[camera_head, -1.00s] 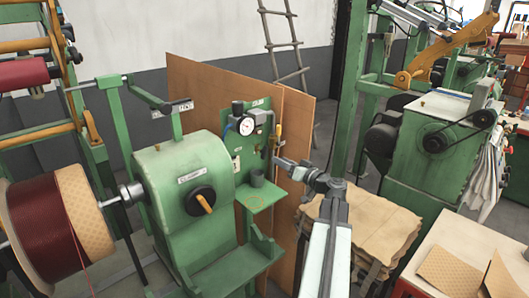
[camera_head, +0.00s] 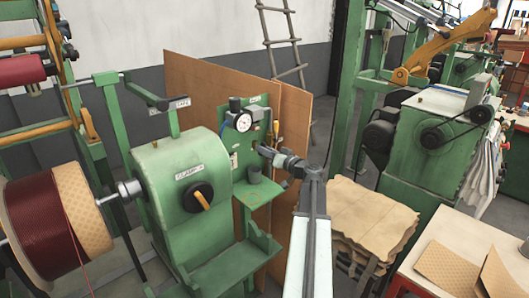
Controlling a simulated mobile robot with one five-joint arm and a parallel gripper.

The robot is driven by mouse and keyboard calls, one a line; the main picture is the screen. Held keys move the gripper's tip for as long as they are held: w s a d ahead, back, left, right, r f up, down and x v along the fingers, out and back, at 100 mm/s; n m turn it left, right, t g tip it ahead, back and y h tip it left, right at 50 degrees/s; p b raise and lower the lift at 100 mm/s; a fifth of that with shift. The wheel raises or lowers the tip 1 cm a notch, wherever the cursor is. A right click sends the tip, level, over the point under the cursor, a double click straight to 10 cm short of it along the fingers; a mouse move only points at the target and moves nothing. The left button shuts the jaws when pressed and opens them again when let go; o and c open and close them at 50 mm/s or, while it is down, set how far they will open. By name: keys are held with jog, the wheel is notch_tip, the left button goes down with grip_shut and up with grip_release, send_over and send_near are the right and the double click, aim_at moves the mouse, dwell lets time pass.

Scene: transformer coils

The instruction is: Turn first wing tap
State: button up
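A green upright panel (camera_head: 236,159) stands behind the rounded green machine. It carries a round white-faced gauge (camera_head: 242,123), with dark fittings (camera_head: 259,114) beside it. I cannot clearly make out a wing tap on the panel; part of the panel's right side is hidden by my gripper. My gripper (camera_head: 263,151) reaches in from the right, in front of the panel's right part and above a small dark cup (camera_head: 254,174). Its fingertips are too small to show whether they are open or touching anything.
The cup stands on a green shelf (camera_head: 258,193) under the panel. The rounded green machine (camera_head: 180,180) with an orange-pointer knob (camera_head: 201,197) is at the left. Brown boards (camera_head: 205,95) stand behind. Stacked brown sheets (camera_head: 372,217) lie right of my arm.

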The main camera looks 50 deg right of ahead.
grip_shut()
jog(key=shift+d+m, duration=0.1)
jog(key=shift+m, duration=6.5)
